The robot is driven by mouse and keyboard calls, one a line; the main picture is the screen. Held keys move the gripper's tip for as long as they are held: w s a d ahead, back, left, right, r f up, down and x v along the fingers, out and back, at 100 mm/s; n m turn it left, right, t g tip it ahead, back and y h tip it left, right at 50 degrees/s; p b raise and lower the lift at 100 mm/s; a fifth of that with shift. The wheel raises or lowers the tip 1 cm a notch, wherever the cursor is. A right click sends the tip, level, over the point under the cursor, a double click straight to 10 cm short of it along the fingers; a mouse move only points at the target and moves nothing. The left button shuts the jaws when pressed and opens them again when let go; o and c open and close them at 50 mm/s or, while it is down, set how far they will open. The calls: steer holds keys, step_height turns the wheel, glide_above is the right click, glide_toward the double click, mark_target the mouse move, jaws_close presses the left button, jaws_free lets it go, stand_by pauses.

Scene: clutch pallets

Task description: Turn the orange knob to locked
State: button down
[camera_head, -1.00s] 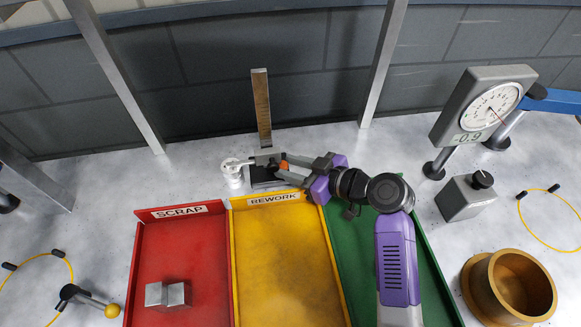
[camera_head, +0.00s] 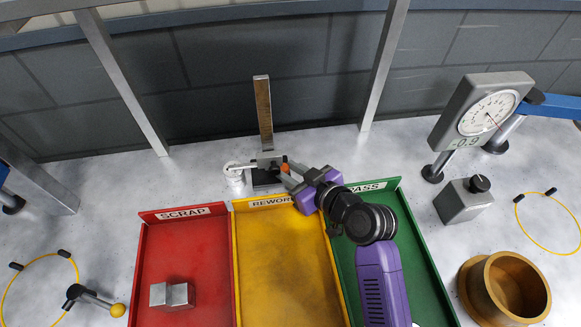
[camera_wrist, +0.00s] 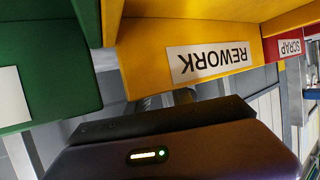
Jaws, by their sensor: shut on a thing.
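The orange knob (camera_head: 284,168) sits on the slider of an upright height gauge (camera_head: 263,112), behind the yellow tray. Only a small part of the knob shows, because my fingers cover the rest. My gripper (camera_head: 287,171) reaches in from the right, low over the back edge of the trays, and its fingers are closed on the knob. The wrist view shows my dark and purple gripper body, but the fingertips and knob are hidden there. Whether the knob is turned to locked cannot be told.
A white cylindrical part (camera_head: 235,176) stands left of the gauge base, under its jaw. The red scrap tray (camera_head: 187,235), yellow rework tray (camera_head: 270,225) and green pass tray (camera_head: 415,245) lie in front. A steel block (camera_head: 172,296) sits in the red tray. A dial gauge (camera_head: 482,112) stands at the right.

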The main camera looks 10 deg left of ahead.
steer(key=c, duration=1.5)
jaws_free()
steer(key=shift+o, duration=0.2)
steer(key=shift+b+v, duration=0.7)
steer(key=shift+v, duration=3.2)
